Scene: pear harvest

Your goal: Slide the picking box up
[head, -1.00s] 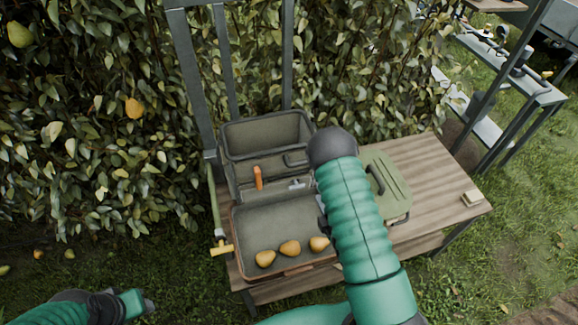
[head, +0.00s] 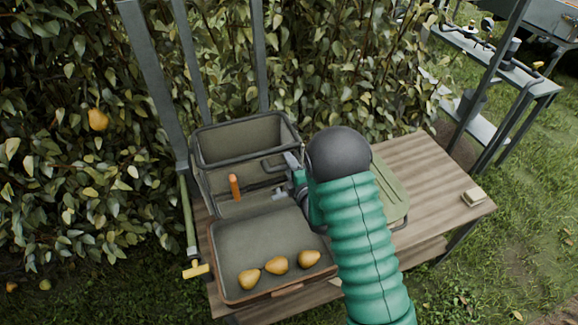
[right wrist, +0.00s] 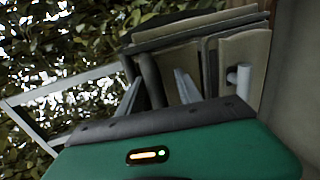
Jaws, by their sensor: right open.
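The picking box (head: 210,165) is an open grey-olive bin with a dark rim, standing at the back left of the table against upright metal rails (head: 152,80). A dark handle (head: 273,163) shows on its front right. My right gripper (head: 291,163) is at this handle, partly hidden by my forearm. In the right wrist view the fingers of my right gripper (right wrist: 158,88) are apart, with a dark bar (right wrist: 151,80) between them. Whether they touch it I cannot tell. My left gripper is out of view.
An orange lever (head: 235,187) stands at the box front. A shallow tray (head: 225,240) with three pears lies before it. A green lid (head: 390,190) lies right on the wooden table (head: 440,200). A yellow-handled tool (head: 195,268) hangs at the left.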

